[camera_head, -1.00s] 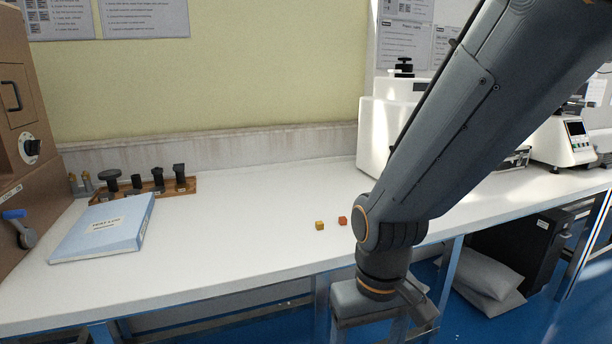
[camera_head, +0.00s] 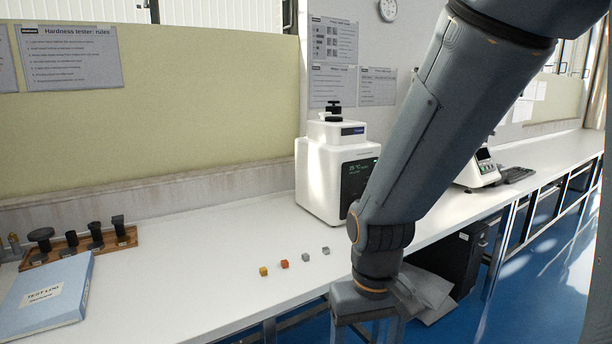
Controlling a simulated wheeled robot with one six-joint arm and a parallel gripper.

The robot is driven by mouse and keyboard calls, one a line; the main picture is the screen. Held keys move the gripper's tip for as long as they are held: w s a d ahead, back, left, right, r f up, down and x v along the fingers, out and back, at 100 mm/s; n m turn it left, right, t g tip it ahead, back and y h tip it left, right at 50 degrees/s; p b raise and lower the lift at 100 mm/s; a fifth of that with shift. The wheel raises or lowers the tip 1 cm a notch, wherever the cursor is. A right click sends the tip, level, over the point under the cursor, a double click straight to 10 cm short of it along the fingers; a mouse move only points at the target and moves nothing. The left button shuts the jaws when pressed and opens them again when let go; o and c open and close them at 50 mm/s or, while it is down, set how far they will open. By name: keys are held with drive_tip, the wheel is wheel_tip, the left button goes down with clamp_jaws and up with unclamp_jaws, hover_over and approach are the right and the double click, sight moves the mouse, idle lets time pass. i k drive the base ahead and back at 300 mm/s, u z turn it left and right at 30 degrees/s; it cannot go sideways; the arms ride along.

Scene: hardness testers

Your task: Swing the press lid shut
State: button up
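A white press (camera_head: 335,178) stands on the bench right of the middle. It has a black knob (camera_head: 332,112) on top and a dark display facing right. My arm covers its lower right side. I cannot tell from here whether its lid (camera_head: 338,131) is fully closed. My gripper (camera_head: 368,325) hangs low in front of the bench edge, below and to the right of the press and well apart from it. Its fingertips are cut off by the lower picture edge, so its opening cannot be judged. No held thing shows.
Several small cubes (camera_head: 285,264) lie on the bench before the press. A blue test log (camera_head: 48,297) and a wooden rack (camera_head: 77,249) with dark pieces are at left. Another white instrument (camera_head: 482,170) stands farther right.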

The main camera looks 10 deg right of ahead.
sight(332, 110)
drive_tip(key=z, duration=0.75)
drive_tip(key=k, duration=1.05)
drive_tip(key=z, duration=1.5)
drive_tip(key=i, duration=1.7)
drive_tip(key=u, duration=0.35)
drive_tip(key=i, duration=1.5)
drive_tip(key=u, duration=1.25)
drive_tip(key=i, duration=0.8)
drive_tip(key=u, duration=0.9)
